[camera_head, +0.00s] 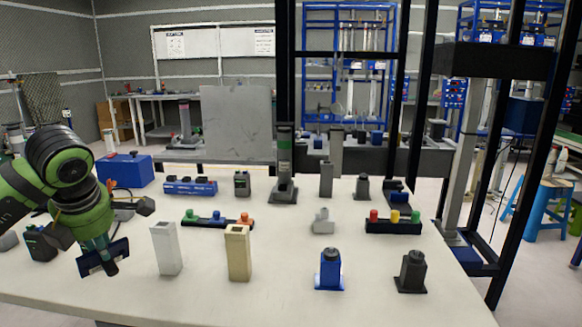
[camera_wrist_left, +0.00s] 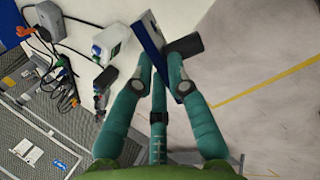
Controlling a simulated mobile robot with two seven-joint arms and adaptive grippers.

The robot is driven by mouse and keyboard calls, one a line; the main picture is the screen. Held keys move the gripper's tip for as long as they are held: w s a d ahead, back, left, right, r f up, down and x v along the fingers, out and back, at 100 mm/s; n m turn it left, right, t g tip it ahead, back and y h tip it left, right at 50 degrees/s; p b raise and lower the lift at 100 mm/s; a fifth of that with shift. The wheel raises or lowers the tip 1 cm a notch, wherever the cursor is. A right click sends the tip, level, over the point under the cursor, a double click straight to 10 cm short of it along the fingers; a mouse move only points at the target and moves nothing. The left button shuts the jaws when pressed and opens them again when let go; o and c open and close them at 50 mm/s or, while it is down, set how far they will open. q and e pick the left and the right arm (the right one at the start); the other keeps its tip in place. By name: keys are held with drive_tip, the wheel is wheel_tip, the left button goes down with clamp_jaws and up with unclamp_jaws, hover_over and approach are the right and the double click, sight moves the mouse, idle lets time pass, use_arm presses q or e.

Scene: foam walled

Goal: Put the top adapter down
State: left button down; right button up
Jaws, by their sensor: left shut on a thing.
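My left gripper (camera_head: 98,242) is at the left of the table in the head view, pointing down. It is shut on a dark blue and black piece (camera_head: 91,262), which I take to be the top adapter. The piece is tilted and appears just above the table's front left part; I cannot tell whether it touches. In the left wrist view the teal fingers (camera_wrist_left: 160,78) close on its blue plate (camera_wrist_left: 149,36), with a black block (camera_wrist_left: 184,45) on its right side. My right gripper is not in view.
A white block (camera_head: 166,250) and a beige block (camera_head: 238,254) stand right of the gripper. A blue bottle-like piece (camera_head: 329,271) and a black one (camera_head: 410,273) stand further right. A dark object (camera_head: 40,245) is close on the left. The white table (camera_head: 285,300) has bare front space.

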use_arm(q)
drive_tip(key=s+d+f+m+g+h, duration=0.4)
drive_tip(key=s+d+m, duration=0.35)
drive_tip(key=m, duration=0.65)
drive_tip(key=s+d+f+m+g+h, duration=0.2)
drive_tip(key=s+d+f+m+h, duration=0.3)
drive_tip(key=d+m, duration=0.6)
wheel_tip(320, 180, up, 6)
drive_tip(key=a+m+y+p, duration=0.1)
drive_tip(key=a+m+p, duration=0.1)
drive_tip(key=p, duration=1.3)
drive_tip(key=shift+s+a+m+y, duration=0.15)
drive_tip(key=shift+s+m+y, duration=0.15)
drive_tip(key=shift+s, duration=0.15)
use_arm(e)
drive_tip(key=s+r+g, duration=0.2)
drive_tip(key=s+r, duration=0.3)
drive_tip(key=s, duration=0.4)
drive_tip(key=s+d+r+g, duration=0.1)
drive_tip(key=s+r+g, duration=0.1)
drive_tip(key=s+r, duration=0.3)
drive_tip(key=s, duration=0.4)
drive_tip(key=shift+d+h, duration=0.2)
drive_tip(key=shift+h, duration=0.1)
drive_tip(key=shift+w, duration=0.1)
